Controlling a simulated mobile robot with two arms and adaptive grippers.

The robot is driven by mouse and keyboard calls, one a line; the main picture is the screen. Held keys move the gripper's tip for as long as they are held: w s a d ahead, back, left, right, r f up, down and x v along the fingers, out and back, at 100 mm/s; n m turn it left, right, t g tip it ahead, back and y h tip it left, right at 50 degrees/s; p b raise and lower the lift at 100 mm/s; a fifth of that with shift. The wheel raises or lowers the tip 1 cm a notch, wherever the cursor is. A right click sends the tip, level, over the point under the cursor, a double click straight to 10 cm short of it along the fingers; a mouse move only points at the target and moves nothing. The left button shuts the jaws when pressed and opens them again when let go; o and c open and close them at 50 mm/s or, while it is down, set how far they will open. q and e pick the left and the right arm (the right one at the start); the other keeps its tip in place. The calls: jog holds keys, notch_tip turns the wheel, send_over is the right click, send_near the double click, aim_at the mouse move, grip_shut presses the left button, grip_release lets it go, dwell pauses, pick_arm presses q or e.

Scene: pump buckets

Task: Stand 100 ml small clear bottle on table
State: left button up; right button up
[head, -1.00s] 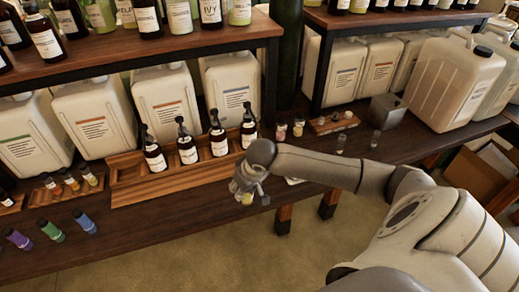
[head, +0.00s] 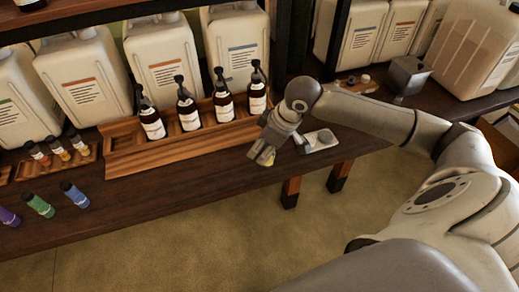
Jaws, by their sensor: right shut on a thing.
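My right gripper (head: 267,152) is shut on a small bottle (head: 266,159), of which only a yellowish part shows between the fingers. The fingers hide the rest, so I cannot tell whether it is clear or how tilted it is. The gripper points down near the front edge of the dark wooden table (head: 185,183), in front of the right end of the wooden tray. I cannot tell whether the bottle touches the table. My left gripper is not in view.
Dark pump bottles (head: 187,104) stand in a wooden tray (head: 120,158). A flat grey-white device (head: 320,140) lies right of my gripper. Large white canisters (head: 165,72) line the back. The table front between vials and gripper is clear.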

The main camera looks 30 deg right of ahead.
jog(key=w+d+f, duration=0.1)
jog(key=w+f, duration=0.1)
jog(key=w+d+f, duration=0.1)
jog(key=w+f, duration=0.1)
jog(key=w+d+f, duration=0.1)
jog(key=w+f, duration=0.2)
jog(key=shift+f, duration=0.1)
jog(key=shift+s+f+p, duration=0.1)
jog(key=shift+f+p, duration=0.4)
jog(key=shift+f, duration=1)
jog(key=shift+f, duration=0.1)
jog(key=o, duration=1.1)
jog(key=shift+o, duration=0.2)
jog(key=v, duration=1.2)
